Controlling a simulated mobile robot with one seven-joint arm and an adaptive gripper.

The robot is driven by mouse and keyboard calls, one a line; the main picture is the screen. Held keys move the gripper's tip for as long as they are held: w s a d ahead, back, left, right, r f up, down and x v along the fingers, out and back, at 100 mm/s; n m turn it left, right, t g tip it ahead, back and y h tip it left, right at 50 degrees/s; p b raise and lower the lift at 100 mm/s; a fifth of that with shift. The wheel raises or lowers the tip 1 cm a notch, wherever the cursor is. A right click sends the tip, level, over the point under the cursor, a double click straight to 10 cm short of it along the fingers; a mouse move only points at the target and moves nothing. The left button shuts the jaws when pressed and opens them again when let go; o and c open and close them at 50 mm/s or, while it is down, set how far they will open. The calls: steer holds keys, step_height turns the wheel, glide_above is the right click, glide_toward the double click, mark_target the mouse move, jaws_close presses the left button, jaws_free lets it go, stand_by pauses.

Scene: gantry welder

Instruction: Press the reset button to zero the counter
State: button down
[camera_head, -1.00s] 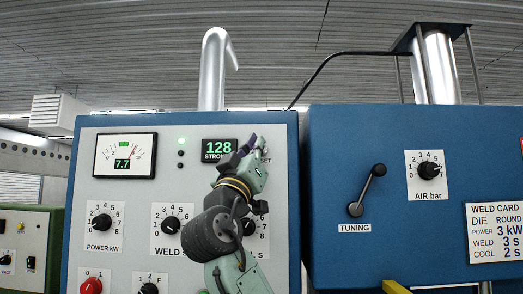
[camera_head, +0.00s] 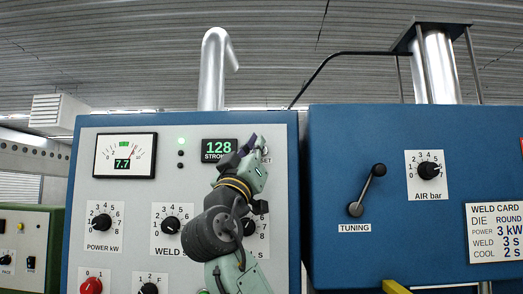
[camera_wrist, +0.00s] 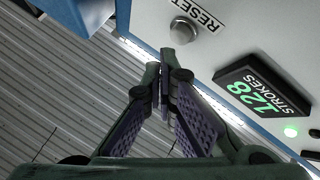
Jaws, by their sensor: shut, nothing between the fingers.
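The counter (camera_head: 219,150) at the top of the panel reads 128 STROKES in green; it also shows in the wrist view (camera_wrist: 262,92). The reset button (camera_wrist: 183,30) is a round metal button beside the RESET label (camera_wrist: 205,13) in the wrist view. In the head view my gripper hides the button and most of the label. My gripper (camera_head: 248,146) is in front of the panel, right of the counter. In the wrist view my gripper (camera_wrist: 163,62) is shut and empty, its fingertips just short of the button, apart from it in the picture. I cannot tell the depth gap.
The panel (camera_head: 120,200) carries a power meter (camera_head: 125,155), a POWER knob (camera_head: 102,221), a WELD knob (camera_head: 170,225) and a red knob (camera_head: 91,286). To the right, a blue cabinet (camera_head: 330,150) bears a tuning lever (camera_head: 367,190) and an AIR knob (camera_head: 428,171).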

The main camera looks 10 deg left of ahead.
steer(key=shift+w, duration=0.35)
steer(key=shift+w+a, duration=0.15)
steer(key=shift+w, duration=0.4)
stand_by(0.6)
stand_by(0.3)
steer(key=shift+s+d, duration=0.2)
steer(key=shift+s, duration=0.75)
steer(key=shift+b, duration=0.3)
steer(key=shift+s+d+b, duration=0.25)
steer(key=shift+s+b, duration=0.2)
steer(key=shift+s, duration=0.8)
steer(key=shift+s+d+b, duration=0.2)
steer(key=shift+s+b, duration=0.25)
steer(key=shift+s, duration=0.75)
steer(key=shift+f, duration=0.15)
